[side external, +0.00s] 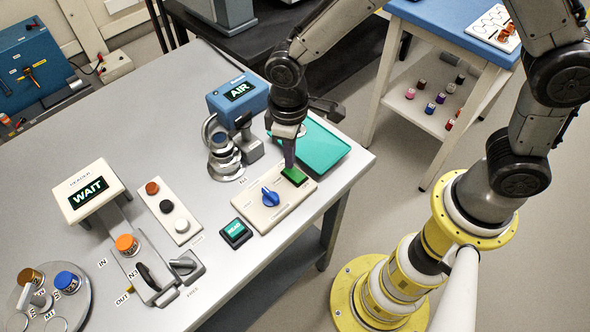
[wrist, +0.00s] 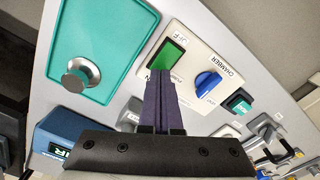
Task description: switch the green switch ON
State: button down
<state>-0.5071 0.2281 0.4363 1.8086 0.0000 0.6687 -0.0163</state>
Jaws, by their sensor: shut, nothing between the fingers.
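The green switch (side external: 295,175) is a rocker set in a cream panel (side external: 265,215). In the wrist view the green switch (wrist: 165,60) has an OFF label at its far end, and part of another label shows beside my fingers. My gripper (side external: 289,166) is shut and empty, pointing down at the switch. In the wrist view my gripper's dark fingertips (wrist: 160,76) reach the switch's near end and hide part of it. I cannot tell whether they touch it. Which way the rocker is tilted is not clear.
A blue knob (side external: 270,196) stands on the same panel, close to the switch. A teal tray (side external: 322,158) lies behind the panel. A blue AIR display (side external: 238,96) and metal fixture stand left of my gripper. A small dark button box (side external: 235,233) sits near the panel.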

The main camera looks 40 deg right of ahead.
jog(key=shift+f, duration=0.85)
dwell(0.3)
jog(key=shift+r, duration=3.55)
jog(key=shift+d, duration=0.1)
jog(key=s+d+r+m+t, duration=0.2)
jog(key=d+r, duration=0.4)
jog(key=r, duration=0.2)
jog(key=s+d+r+m+t, duration=0.2)
jog(key=d+r, duration=0.5)
jog(key=s+d+f+m+t, duration=0.1)
jog(key=s+d, duration=0.4)
jog(key=s, duration=0.8)
jog(key=shift+d+m+t, duration=0.15)
jog(key=shift+m+t, duration=0.15)
jog(key=shift+m, duration=0.2)
